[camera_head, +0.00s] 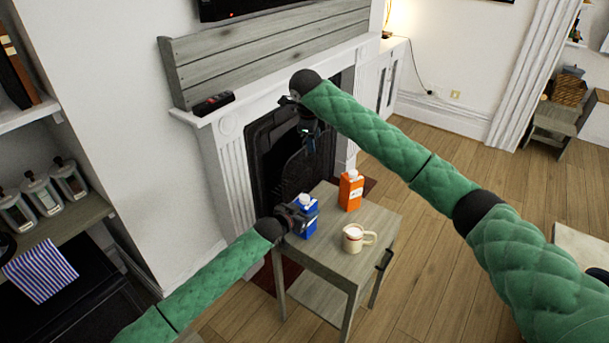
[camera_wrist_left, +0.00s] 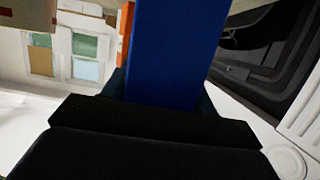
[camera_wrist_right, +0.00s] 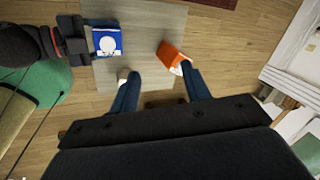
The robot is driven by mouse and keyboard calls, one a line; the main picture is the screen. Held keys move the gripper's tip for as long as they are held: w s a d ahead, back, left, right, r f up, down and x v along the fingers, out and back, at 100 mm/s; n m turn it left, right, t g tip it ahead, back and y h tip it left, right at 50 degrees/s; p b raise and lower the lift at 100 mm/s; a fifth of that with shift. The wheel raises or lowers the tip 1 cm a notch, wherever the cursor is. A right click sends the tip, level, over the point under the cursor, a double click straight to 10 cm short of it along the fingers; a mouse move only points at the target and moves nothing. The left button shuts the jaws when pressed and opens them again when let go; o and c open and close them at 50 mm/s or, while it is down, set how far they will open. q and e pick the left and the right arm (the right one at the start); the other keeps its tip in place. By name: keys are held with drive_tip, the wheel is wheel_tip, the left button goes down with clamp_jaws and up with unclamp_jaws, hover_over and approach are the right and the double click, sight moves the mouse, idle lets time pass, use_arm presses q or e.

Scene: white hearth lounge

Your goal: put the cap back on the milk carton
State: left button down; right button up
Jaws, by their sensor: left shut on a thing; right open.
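A blue carton (camera_head: 310,227) with a white top piece (camera_head: 304,199) stands upright on the small grey table (camera_head: 330,262). My left gripper (camera_head: 297,217) is shut on this carton from the left; its blue side fills the middle of the left wrist view (camera_wrist_left: 175,50). In the right wrist view the carton (camera_wrist_right: 107,32) shows a white round shape on top; I cannot tell whether it is a cap or a bare spout. My right gripper (camera_head: 308,130) is open and empty, pointing down above and behind the table. I make out no separate loose cap.
An orange carton (camera_head: 350,194) with a white top stands at the table's back. A cream mug (camera_head: 353,240) stands near its front right. The fireplace (camera_head: 290,150) and mantel (camera_head: 270,78) are close behind.

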drive_tip(key=s+f+n+g, duration=0.1)
drive_tip(key=f+n, duration=0.2)
drive_tip(key=n, duration=0.7)
drive_tip(key=s+a+f+n+g, duration=0.1)
drive_tip(key=s+f+n, duration=0.1)
drive_tip(key=n, duration=0.8)
drive_tip(key=s+f+n, duration=0.2)
drive_tip(key=f+n, duration=0.2)
drive_tip(key=n, duration=0.6)
drive_tip(key=shift+a+f+g, duration=0.15)
drive_tip(key=shift+f+g, duration=0.25)
drive_tip(key=n, duration=0.4)
drive_tip(key=n+y, duration=0.1)
drive_tip(key=n, duration=0.2)
drive_tip(key=shift+s+a, duration=0.3)
drive_tip(key=shift+a, duration=0.1)
drive_tip(key=n, duration=0.2)
drive_tip(key=shift+a+n, duration=0.15)
drive_tip(key=shift+n, duration=0.25)
drive_tip(key=n, duration=0.4)
drive_tip(key=shift+s+a, duration=0.1)
drive_tip(key=n, duration=0.6)
drive_tip(key=shift+a, duration=0.1)
drive_tip(key=shift+f, duration=0.15)
